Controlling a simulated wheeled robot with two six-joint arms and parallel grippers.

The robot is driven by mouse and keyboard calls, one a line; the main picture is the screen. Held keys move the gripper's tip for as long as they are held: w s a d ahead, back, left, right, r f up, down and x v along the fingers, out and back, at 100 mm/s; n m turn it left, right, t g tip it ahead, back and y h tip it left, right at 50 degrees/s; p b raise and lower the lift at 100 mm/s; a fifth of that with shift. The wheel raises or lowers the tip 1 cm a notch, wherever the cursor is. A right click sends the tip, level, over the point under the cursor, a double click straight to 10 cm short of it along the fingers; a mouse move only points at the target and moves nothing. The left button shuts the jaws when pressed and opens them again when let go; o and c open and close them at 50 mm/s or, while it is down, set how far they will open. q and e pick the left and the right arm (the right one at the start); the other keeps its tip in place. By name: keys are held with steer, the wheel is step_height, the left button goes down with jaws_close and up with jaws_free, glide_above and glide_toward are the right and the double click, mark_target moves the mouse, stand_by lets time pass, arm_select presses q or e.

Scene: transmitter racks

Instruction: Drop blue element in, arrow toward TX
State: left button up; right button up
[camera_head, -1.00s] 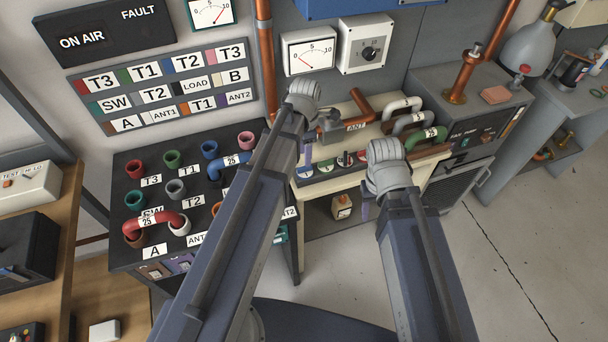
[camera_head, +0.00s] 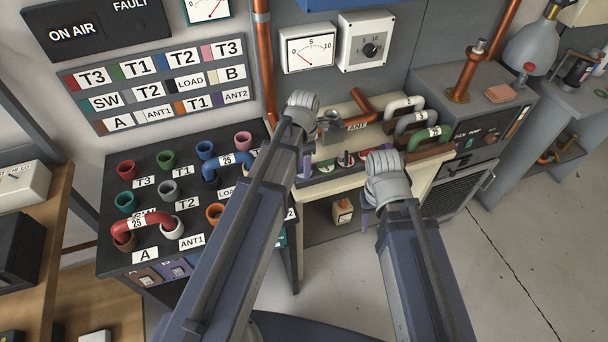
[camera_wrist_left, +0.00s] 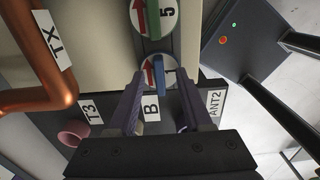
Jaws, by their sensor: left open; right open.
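In the left wrist view, the blue element (camera_wrist_left: 159,75) stands edge-on in front of a white disc (camera_wrist_left: 170,76) with a red arrow. My left gripper (camera_wrist_left: 160,98) is open, its purple fingers on either side of the blue element's near end; contact is not clear. A green element (camera_wrist_left: 151,16) with a red-arrow disc marked 5 is beside it. A copper pipe (camera_wrist_left: 38,60) bears the TX label (camera_wrist_left: 53,40). In the head view, my left gripper (camera_head: 306,168) is at the left end of the element row and hides the blue element. My right gripper (camera_head: 367,192) is open and empty near the bench front.
A grey metal block (camera_head: 335,134) sits on copper pipe behind the row, near an ANT label. Curved white, grey and green links (camera_head: 428,136) are to the right. A patch panel (camera_head: 150,215) with coloured sockets and red and blue links is at left. Floor at right is clear.

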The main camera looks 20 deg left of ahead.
arm_select(q)
jaws_close()
stand_by(0.4)
steer(key=shift+r, duration=0.15)
step_height(320, 180, up, 10)
steer(key=p, duration=1)
steer(key=shift+f, duration=0.2)
step_height(320, 180, down, 5)
steer(key=b, duration=0.5)
steer(key=shift+f, duration=0.15)
stand_by(0.6)
